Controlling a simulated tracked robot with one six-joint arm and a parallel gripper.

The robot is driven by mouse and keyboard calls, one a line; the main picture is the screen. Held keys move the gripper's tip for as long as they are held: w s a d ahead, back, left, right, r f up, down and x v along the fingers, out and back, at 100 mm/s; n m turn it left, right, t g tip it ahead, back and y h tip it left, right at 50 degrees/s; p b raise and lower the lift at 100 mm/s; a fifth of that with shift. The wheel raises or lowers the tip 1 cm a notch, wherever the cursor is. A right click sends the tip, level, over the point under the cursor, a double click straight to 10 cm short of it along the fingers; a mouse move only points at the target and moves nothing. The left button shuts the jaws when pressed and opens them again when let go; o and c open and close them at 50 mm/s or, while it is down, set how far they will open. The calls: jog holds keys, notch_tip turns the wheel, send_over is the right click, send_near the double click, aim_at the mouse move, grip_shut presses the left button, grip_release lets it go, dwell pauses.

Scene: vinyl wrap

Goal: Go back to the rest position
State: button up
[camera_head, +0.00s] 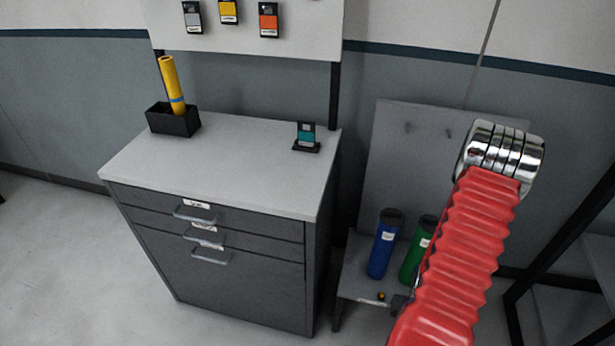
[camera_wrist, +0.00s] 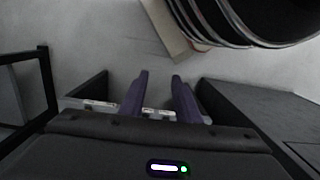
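My gripper (camera_wrist: 159,85) shows in the wrist view with its two dark purple fingers apart. I see nothing held between them. In the head view my red ribbed arm with chrome rings rises at the right, in front of the low shelf and the panel. My gripper's fingers cannot be made out in the head view.
A grey drawer cabinet (camera_head: 228,247) has shut drawers. On top are a black holder (camera_head: 173,122) with a yellow roll (camera_head: 170,83) and a teal-fronted item (camera_head: 306,135). Blue (camera_head: 384,246) and green (camera_head: 417,262) cylinders stand on the low shelf. A black-framed rack (camera_head: 560,246) is at right.

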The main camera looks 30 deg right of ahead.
jog(key=w+a+r+n, duration=0.1)
jog(key=w+a+r, duration=0.2)
jog(key=r, duration=0.5)
jog(key=w+a+r, duration=0.2)
jog(key=r, duration=0.6)
jog(key=w+a+r+n, duration=0.1)
jog(key=w+a+r, duration=0.2)
jog(key=r, duration=0.5)
jog(key=w+a+r+n+t, duration=0.1)
jog(key=a+r+n+t, duration=0.4)
jog(key=a+r, duration=1.6)
notch_tip(320, 180, up, 4)
jog(key=shift+w+a+r+n+t+h, duration=0.2)
jog(key=shift+n+t+h, duration=0.15)
jog(key=shift+t, duration=0.25)
